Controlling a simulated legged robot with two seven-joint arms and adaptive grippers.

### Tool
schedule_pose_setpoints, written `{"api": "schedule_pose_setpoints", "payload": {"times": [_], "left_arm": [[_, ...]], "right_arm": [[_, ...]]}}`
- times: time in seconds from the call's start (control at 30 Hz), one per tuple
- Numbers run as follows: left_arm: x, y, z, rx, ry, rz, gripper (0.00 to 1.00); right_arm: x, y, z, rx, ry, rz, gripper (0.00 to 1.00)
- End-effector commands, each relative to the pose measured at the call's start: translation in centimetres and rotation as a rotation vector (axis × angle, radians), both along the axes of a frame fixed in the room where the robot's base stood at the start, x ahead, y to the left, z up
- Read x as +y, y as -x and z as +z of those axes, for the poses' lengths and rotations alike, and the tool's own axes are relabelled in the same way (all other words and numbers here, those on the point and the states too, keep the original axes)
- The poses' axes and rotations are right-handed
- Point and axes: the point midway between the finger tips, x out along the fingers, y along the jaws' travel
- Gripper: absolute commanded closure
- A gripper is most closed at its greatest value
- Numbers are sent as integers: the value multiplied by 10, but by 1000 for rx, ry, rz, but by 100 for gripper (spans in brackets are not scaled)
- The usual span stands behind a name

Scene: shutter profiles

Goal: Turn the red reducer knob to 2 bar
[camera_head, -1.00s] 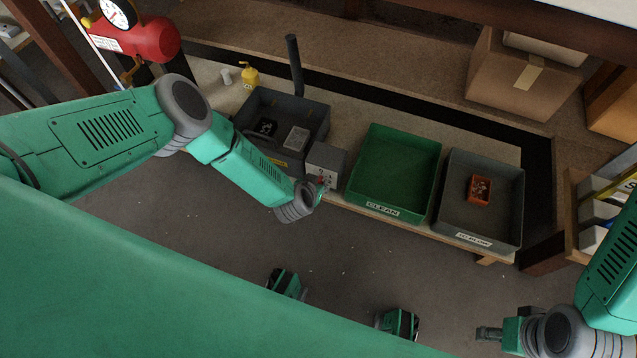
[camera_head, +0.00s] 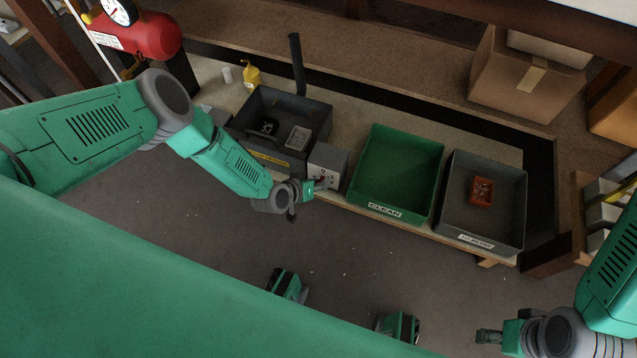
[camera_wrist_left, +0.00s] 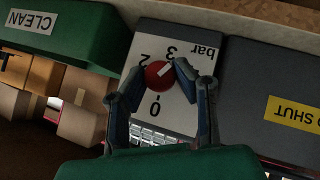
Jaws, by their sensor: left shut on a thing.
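The red reducer knob (camera_wrist_left: 158,75) is on the grey reducer box (camera_wrist_left: 170,37), whose face shows 0, 2, 3 and "bar", upside down in the left wrist view. The knob's white mark points to the upper right there, on the side of the 3 away from the 2. My left gripper (camera_wrist_left: 158,72) is shut on the knob, one finger on each side. In the head view my left gripper (camera_head: 312,190) is at the front of the reducer box (camera_head: 328,164). My right gripper (camera_head: 488,336) is at the lower right, far from the box; its jaws are too small to read.
A dark bin (camera_head: 313,109) stands behind and left of the box. A green CLEAN bin (camera_head: 397,204) stands close on its right, then a grey bin (camera_head: 482,237) holding an orange item. A red tank with a gauge (camera_head: 150,38) is at the upper left.

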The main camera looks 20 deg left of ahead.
Motion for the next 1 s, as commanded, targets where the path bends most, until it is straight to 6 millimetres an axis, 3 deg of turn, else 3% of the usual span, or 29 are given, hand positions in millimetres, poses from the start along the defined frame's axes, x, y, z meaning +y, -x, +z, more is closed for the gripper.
{"api": "schedule_pose_setpoints", "payload": {"times": [0.37,0.87,0.9,0.93,1.0], "left_arm": [[5,3,-4,13,159,5,100],[6,3,-5,14,179,6,100],[6,3,-5,14,179,6,68],[6,3,-5,14,179,6,58],[5,3,-4,14,180,5,54]], "right_arm": [[0,0,0,0,0,-1,60],[0,0,0,0,0,-1,60],[0,0,0,0,0,-1,60],[0,0,0,0,0,-1,60],[0,0,0,0,0,-1,60]]}}
